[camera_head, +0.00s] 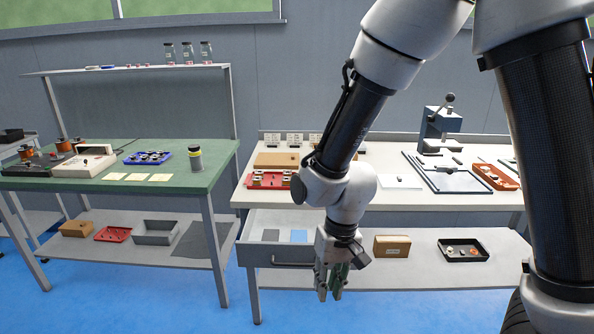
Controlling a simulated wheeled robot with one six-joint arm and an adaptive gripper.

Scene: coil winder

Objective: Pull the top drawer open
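The drawer (262,254) is under the left end of the white-topped workbench. It stands out from the bench, and its inside shows, with a blue flat piece and a grey one lying in it. Its dark bar handle (290,263) is on the grey front. My gripper (329,296) points down in front of the drawer's right end, just right of the handle. Its fingers are close together with a thin gap showing, and nothing is seen between them. I cannot tell whether it touches the handle. My arm hides the drawer's right side. No second drawer shows.
The white bench top (385,205) holds a red tray (268,180), a dark press (440,130) and an orange tray (494,177). A lower shelf (420,270) carries a cardboard box (392,246) and black tray (463,250). A green-topped table (215,165) stands left. Blue floor in front is clear.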

